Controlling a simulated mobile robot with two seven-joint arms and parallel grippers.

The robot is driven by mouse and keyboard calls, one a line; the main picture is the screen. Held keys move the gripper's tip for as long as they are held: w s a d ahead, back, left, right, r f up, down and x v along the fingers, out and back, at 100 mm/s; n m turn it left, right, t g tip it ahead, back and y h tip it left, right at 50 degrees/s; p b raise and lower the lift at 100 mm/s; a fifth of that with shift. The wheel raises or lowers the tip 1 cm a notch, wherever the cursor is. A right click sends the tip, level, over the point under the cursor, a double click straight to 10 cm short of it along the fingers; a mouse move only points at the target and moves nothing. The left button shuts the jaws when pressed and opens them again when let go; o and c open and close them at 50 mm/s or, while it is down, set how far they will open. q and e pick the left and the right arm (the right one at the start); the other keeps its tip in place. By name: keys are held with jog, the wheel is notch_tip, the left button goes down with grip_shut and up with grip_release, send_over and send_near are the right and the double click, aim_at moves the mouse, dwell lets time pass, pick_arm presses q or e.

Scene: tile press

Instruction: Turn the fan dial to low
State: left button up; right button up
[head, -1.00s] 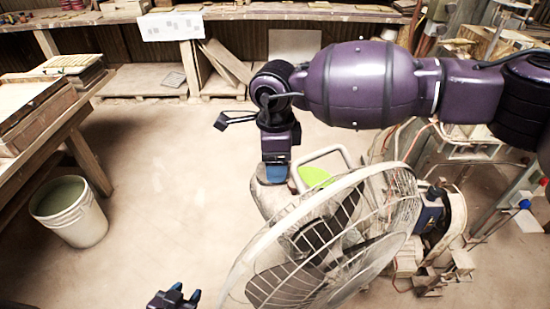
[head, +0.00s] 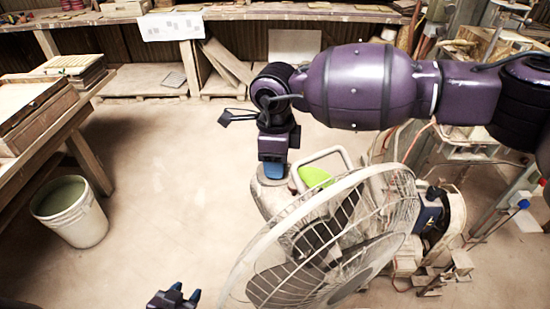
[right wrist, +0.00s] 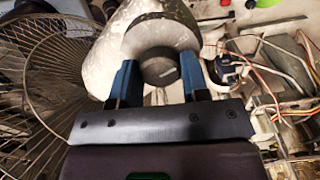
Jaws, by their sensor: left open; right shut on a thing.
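The fan (head: 345,225) stands low in the head view, its wire cage tilted. Its pale base (head: 268,192) shows behind the cage, under my right gripper (head: 274,171). In the right wrist view, a round grey dial (right wrist: 159,70) with a small pale mark sits between the two blue fingers of my right gripper (right wrist: 159,80), which is shut on it. The dial is hidden in the head view. I cannot read any setting labels. My left gripper (head: 180,294) is open and empty at the bottom edge, left of the fan cage.
A white bucket (head: 75,222) stands on the floor at the left, beside a wooden table (head: 60,125). A long bench (head: 240,14) runs along the back. Machinery with loose wires (right wrist: 275,85) is close at the right. The floor left of the fan is clear.

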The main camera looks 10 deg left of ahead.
jog(key=m+p, duration=0.1)
jog(key=m, duration=0.3)
jog(key=shift+r+m, duration=0.1)
jog(key=shift+m, duration=0.3)
jog(key=shift+m+p, duration=0.3)
jog(key=shift+m, duration=0.9)
jog(key=o, duration=0.8)
jog(key=shift+o, duration=0.7)
